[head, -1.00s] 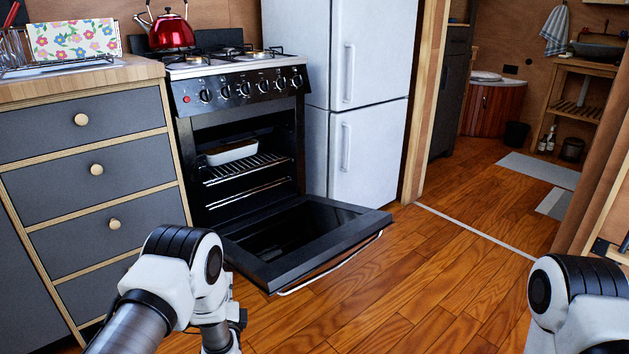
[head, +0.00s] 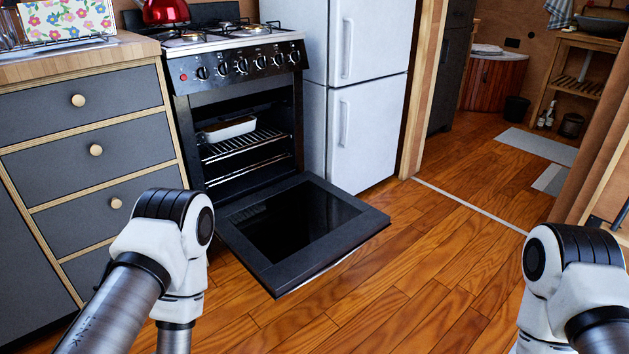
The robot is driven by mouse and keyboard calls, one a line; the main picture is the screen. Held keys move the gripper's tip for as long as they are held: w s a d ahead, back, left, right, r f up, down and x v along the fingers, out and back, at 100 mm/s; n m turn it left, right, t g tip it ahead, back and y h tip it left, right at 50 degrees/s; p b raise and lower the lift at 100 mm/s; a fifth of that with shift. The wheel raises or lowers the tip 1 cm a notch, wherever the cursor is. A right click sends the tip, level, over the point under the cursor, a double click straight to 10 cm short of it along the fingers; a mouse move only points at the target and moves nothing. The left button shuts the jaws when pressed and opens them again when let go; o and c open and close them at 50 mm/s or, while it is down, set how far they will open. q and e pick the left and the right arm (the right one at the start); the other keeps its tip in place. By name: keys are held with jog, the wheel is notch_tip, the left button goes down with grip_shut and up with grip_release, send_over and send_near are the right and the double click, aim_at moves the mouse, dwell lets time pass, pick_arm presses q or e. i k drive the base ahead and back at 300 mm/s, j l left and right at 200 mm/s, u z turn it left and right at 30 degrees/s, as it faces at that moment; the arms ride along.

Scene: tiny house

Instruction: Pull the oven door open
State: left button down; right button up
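The black oven (head: 182,112) stands between the grey drawers and the white fridge. Its door (head: 262,262) is folded down, lying about level and low over the floor, with its dark glass facing up. The door handle is hidden beneath the front edge; only a thin pale line shows there. Inside the open oven, a white baking dish (head: 230,129) sits on a wire rack (head: 245,146). My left arm is in front of the drawers, left of the door, and my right arm is at the lower right. Both grippers are outside the view.
Grey drawers (head: 80,145) with round wooden knobs stand left of the oven. A white fridge (head: 365,130) stands to its right. A red kettle (head: 166,10) is on the stove. The wooden floor (head: 430,260) right of the door is clear.

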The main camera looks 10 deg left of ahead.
aim_at(288, 233)
jog(key=i+j, duration=0.1)
jog(key=i, duration=0.3)
jog(key=i+j+z, duration=0.1)
jog(key=i, duration=0.3)
